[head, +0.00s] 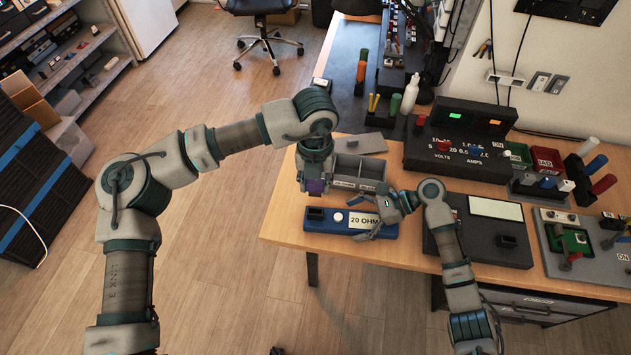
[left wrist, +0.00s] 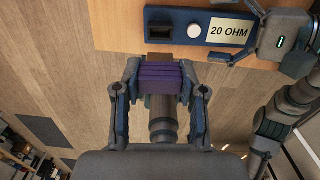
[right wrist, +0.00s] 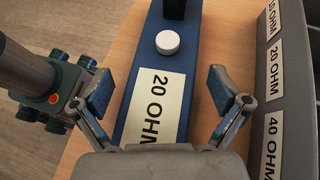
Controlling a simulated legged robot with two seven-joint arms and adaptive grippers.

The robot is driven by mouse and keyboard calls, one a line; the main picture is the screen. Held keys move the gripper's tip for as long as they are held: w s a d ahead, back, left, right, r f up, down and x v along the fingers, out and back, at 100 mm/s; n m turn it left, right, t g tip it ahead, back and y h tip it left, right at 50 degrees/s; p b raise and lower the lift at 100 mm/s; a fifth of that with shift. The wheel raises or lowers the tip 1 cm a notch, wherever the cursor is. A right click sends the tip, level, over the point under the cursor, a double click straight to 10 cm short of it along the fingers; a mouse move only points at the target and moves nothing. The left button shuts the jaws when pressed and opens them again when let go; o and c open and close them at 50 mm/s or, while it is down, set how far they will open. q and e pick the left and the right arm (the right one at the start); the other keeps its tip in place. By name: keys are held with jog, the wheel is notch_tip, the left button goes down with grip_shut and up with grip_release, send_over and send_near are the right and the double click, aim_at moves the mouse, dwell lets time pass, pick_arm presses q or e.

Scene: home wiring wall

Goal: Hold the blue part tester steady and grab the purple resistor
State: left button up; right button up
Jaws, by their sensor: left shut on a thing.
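The blue part tester (head: 350,231) lies near the table's front left edge, with a black socket, a white button and a "20 OHM" label; it also shows in the left wrist view (left wrist: 172,34) and the right wrist view (right wrist: 165,75). My left gripper (head: 316,183) is shut on the purple resistor (left wrist: 160,78) and holds it beside the tester's socket end, past the table edge in the left wrist view. My right gripper (right wrist: 160,92) is open over the tester's label end, one finger on each side. A gap shows at the left finger; contact at the right is unclear.
A grey divided bin (head: 358,168) with ohm labels stands behind the tester. A black box with a pale screen (head: 495,208) is to the right. A power supply (head: 460,140) with lit displays stands further back. Open floor lies left of the table.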

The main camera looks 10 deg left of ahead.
pick_arm(q)
jog(key=shift+f, duration=0.1)
pick_arm(e)
jog(key=shift+f, duration=0.2)
pick_arm(q)
jog(key=shift+w, duration=0.1)
pick_arm(e)
jog(key=v, duration=1.2)
jog(key=shift+w, duration=0.1)
jog(key=shift+d, duration=0.1)
jog(key=shift+r, duration=0.1)
